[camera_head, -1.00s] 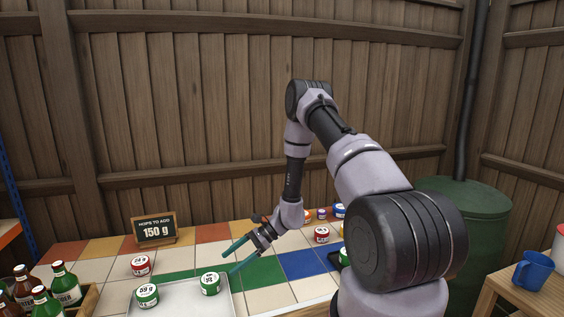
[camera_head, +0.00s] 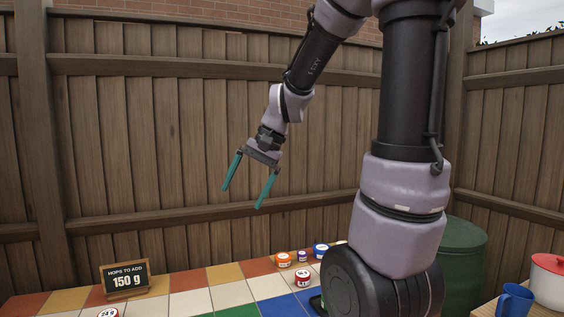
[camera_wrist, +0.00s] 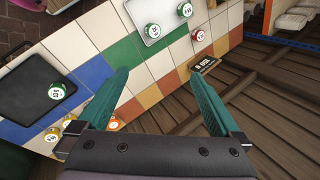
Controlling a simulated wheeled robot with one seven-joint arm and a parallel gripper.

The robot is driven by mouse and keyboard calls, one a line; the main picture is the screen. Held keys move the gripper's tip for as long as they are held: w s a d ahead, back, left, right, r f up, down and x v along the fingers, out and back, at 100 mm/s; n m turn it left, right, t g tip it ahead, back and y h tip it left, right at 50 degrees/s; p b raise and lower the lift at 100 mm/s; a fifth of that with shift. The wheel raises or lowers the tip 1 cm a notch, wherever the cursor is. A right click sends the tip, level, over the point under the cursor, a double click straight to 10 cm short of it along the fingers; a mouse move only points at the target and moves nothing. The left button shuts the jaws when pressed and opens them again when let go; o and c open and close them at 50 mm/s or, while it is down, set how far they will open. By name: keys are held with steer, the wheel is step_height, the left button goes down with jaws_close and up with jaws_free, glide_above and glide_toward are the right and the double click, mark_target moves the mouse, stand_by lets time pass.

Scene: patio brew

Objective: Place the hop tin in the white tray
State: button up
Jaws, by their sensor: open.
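The white tray (camera_wrist: 167,20) is at the top of the wrist view. One green-banded tin (camera_wrist: 152,31) is on it, and a second green tin (camera_wrist: 184,10) is by its right side. The head view does not include the tray. My gripper (camera_head: 242,198) is open and empty, raised high above the table in front of the fence. Another green tin (camera_wrist: 57,91) sits on a dark tray (camera_wrist: 30,105) at the left.
A red tin (camera_wrist: 198,35) stands on the tiles near the sign reading 150 g (camera_head: 127,279). A blue mug (camera_head: 514,301) is at far right.

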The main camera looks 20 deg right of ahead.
steer(key=s+d+r+n+t+h, duration=0.2)
steer(key=s+d+r+t, duration=0.2)
steer(key=s+r, duration=0.4)
steer(key=shift+s+d+t+h, duration=0.4)
steer(key=shift+s+d, duration=0.25)
steer(key=shift+s, duration=0.55)
steer(key=shift+d, duration=0.1)
